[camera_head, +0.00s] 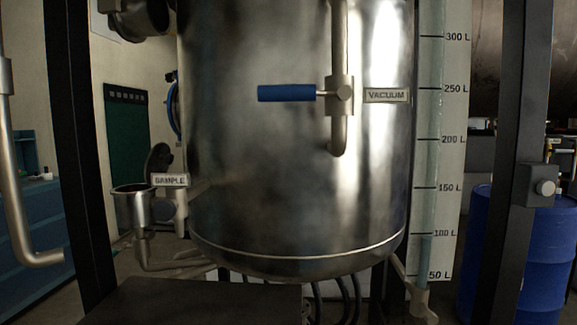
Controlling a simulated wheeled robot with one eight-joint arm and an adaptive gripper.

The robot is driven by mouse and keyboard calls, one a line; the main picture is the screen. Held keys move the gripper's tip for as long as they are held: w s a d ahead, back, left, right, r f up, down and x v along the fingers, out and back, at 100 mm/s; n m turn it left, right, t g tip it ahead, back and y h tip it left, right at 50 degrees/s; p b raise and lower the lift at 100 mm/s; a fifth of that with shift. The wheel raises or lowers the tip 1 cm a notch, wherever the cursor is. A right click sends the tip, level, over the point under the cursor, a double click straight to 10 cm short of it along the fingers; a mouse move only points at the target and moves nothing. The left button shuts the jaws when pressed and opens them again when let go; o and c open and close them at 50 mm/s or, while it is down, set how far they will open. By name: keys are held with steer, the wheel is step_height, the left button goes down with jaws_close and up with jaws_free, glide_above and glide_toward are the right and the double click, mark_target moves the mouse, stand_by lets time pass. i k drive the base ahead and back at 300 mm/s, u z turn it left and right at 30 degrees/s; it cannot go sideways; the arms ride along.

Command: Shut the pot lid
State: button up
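A small metal pot (131,208) with an open top is at the left, beside the big steel vessel and below its lower left side. A dark round lid (158,158) stands raised at the back right of the pot's rim, tilted up and off the opening. A label reading SAMPLE (170,181) is just right of the pot and partly hides what is behind it. My gripper is not in view.
The steel vessel (265,190) fills the middle, with a blue-handled vacuum valve (287,93) on its front. Dark posts (75,150) stand at left and right (520,130). A dark flat surface (195,303) lies below the vessel. A blue drum (550,245) is at the right.

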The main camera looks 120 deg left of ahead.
mark_target(160, 157)
steer(key=u, duration=4.75)
steer(key=i, duration=1)
steer(key=z, duration=0.55)
